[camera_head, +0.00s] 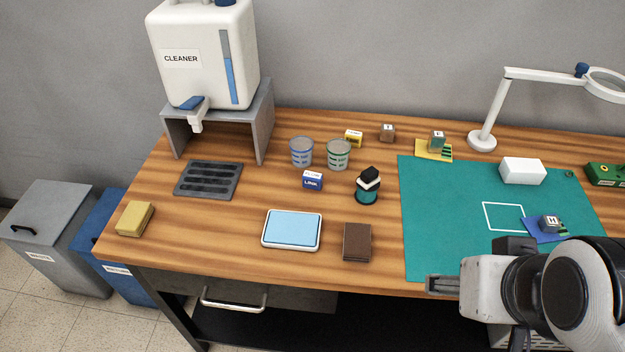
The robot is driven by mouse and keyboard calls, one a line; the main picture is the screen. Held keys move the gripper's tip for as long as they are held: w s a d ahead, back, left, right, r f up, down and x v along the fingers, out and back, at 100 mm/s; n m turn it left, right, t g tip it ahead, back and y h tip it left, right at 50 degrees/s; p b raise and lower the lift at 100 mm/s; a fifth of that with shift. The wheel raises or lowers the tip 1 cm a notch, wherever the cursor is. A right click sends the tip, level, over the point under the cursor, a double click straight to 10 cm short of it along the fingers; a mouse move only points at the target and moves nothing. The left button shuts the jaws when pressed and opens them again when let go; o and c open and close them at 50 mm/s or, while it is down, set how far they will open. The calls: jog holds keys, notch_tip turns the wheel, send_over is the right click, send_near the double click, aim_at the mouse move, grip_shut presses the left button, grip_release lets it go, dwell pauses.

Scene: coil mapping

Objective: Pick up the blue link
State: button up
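The blue link (312,181) is a small block with a white label band and dark lettering. It sits upright on the wooden table near the middle, in front of two striped cups. My gripper (432,285) is at the table's front edge at lower right, by the near edge of the green mat, with its fingers pointing left. It is well apart from the link, to its right and nearer the camera. The fingers appear edge-on, so their opening does not show. No object shows at the fingertips.
Two cups, blue-striped (301,153) and green-striped (339,155), stand behind the link. A light-blue pad (292,230) and brown block (357,242) lie in front. The green mat (430,220) covers the right side.

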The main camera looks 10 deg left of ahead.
jog(key=shift+c, duration=0.9)
jog(key=n+g+y, duration=0.4)
jog(key=n+y, duration=0.2)
jog(key=n, duration=1)
send_over(312, 180)
jog(key=d, duration=0.4)
notch_tip(312, 180, down, 15)
jog(key=shift+w, duration=0.2)
